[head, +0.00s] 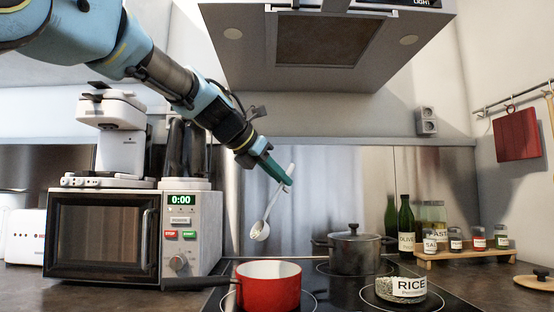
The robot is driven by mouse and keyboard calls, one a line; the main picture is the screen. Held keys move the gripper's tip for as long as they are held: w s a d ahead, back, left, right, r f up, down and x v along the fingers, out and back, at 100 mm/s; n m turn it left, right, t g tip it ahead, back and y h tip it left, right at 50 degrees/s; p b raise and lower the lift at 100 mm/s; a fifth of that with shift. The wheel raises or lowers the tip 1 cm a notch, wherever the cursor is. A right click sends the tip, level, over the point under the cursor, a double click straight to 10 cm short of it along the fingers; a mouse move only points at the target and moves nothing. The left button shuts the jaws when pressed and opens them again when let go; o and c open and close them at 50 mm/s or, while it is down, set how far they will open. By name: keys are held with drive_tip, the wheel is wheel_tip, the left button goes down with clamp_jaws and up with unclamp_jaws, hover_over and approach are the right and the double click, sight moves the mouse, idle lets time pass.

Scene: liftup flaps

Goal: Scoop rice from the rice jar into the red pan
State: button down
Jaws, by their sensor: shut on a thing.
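My gripper (283,182) is shut on the handle of a white ladle (265,218). It holds the ladle in the air, tilted, with the bowl (260,231) hanging down above and behind the red pan. The red pan (270,289) stands on the stove at the front, its dark handle pointing left. The rice jar (402,289), a low glass jar labelled RICE and open at the top, stands to the right of the pan on the stove, with pale grains in it. I cannot tell whether the ladle's bowl holds anything.
A lidded grey pot (354,252) stands behind, between pan and jar. Bottles (406,218) and a wooden spice rack (462,252) are at the right. A wooden lid (535,280) lies far right. A microwave (120,232) stands left. The range hood (327,45) hangs overhead.

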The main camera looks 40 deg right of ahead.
drive_tip(key=s+d+f+y+p, duration=0.1)
drive_tip(key=d+y+p, duration=0.4)
drive_tip(key=p, duration=1.2)
drive_tip(key=d+f+m+t+y+p, duration=0.1)
drive_tip(key=d+f+y+p, duration=0.2)
drive_tip(key=p, duration=1.5)
drive_tip(key=shift+s+d+y+p, duration=0.35)
drive_tip(key=shift+d+y, duration=0.65)
drive_tip(key=shift+y, duration=0.5)
drive_tip(key=shift+t, duration=0.3)
